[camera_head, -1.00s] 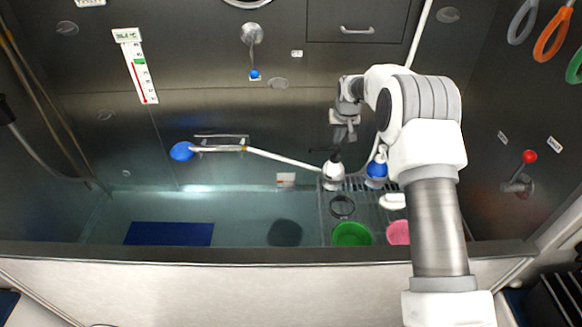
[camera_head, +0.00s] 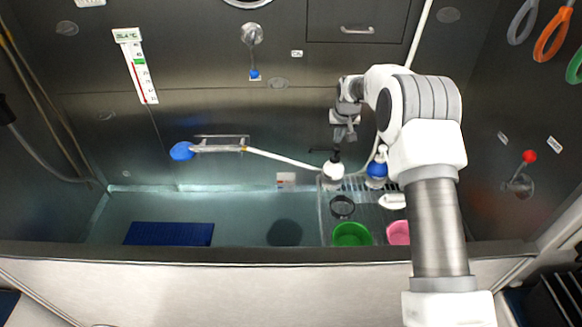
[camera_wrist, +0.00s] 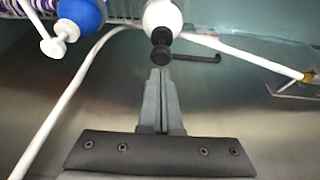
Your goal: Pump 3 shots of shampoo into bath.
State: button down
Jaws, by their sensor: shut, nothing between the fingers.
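A white bottle with a black pump head (camera_head: 333,171) stands on the rack at the bath's right end. A blue bottle with a white pump (camera_head: 377,169) stands just right of it. No label shows which holds shampoo. My gripper (camera_head: 340,141) is shut and empty, just above the black pump head. In the wrist view the shut fingertips (camera_wrist: 160,75) point at the black pump head (camera_wrist: 161,40), its spout reaching right; contact cannot be told. The white bottle (camera_wrist: 162,14) and blue bottle (camera_wrist: 80,12) are partly cut off there. The bath (camera_head: 240,215) holds bluish water.
A green bowl (camera_head: 352,234), a pink bowl (camera_head: 398,232), a black ring (camera_head: 342,207) and a white item (camera_head: 392,201) are on the rack. A blue mat (camera_head: 168,234) lies in the bath. A white hose (camera_head: 285,160) runs behind the bottles to a blue sprayer (camera_head: 182,151).

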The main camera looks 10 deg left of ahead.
aim_at(337, 147)
jog(key=shift+f, duration=0.2)
jog(key=shift+s+f+b, duration=0.1)
jog(key=shift+f+b, duration=1.1)
jog(key=shift+f, duration=0.3)
jog(key=shift+r, duration=0.2)
jog(key=shift+r+p, duration=0.75)
jog(key=shift+r, duration=0.6)
jog(key=shift+f, duration=0.15)
